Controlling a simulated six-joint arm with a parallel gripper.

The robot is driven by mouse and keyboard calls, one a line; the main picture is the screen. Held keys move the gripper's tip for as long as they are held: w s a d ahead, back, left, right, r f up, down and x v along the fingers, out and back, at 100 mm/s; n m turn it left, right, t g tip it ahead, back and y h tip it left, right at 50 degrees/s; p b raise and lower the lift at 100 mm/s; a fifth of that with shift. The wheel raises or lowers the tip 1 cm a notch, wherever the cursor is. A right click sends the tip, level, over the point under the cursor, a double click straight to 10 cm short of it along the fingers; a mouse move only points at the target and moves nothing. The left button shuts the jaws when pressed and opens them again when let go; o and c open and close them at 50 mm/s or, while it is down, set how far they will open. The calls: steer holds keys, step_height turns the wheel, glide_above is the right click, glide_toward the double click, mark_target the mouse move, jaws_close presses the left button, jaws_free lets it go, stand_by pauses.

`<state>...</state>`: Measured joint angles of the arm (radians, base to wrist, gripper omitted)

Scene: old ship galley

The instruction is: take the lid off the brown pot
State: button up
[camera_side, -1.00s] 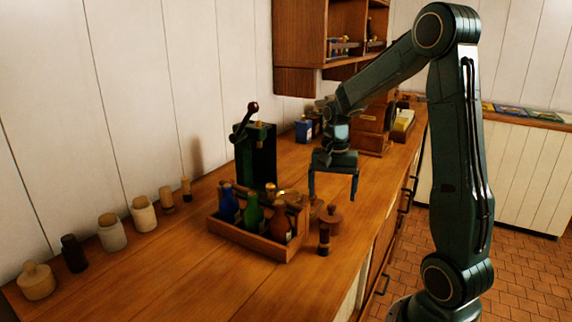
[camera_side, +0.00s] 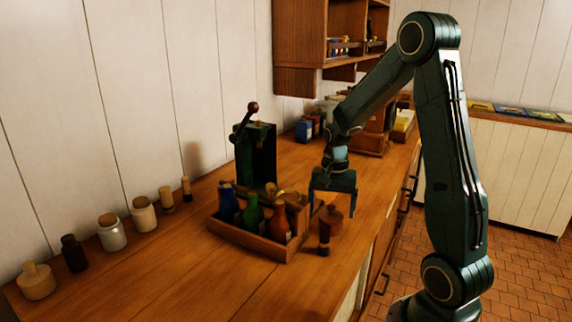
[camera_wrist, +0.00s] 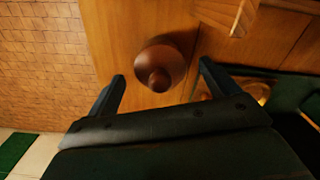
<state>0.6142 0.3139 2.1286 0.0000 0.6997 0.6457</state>
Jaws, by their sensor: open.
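The brown pot (camera_side: 332,228) stands on the counter just right of the bottle crate, partly hidden behind my gripper in the side view. Its round lid with a knob (camera_wrist: 159,82) shows from above in the wrist view, and the lid is on the pot. My gripper (camera_side: 333,210) points down over the pot, with its jaws apart. In the wrist view the two fingers of my gripper (camera_wrist: 163,78) stand to either side of the knob, with nothing between them touching. How far the fingertips are above the lid is hard to tell.
A wooden crate (camera_side: 243,239) with several bottles stands close left of the pot. A green hand-cranked grinder (camera_side: 262,158) is behind the crate. The counter's right edge drops to the tiled floor.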

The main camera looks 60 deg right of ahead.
mark_target(332, 205)
steer(key=c, duration=1.1)
step_height(332, 205, up, 20)
stand_by(0.7)
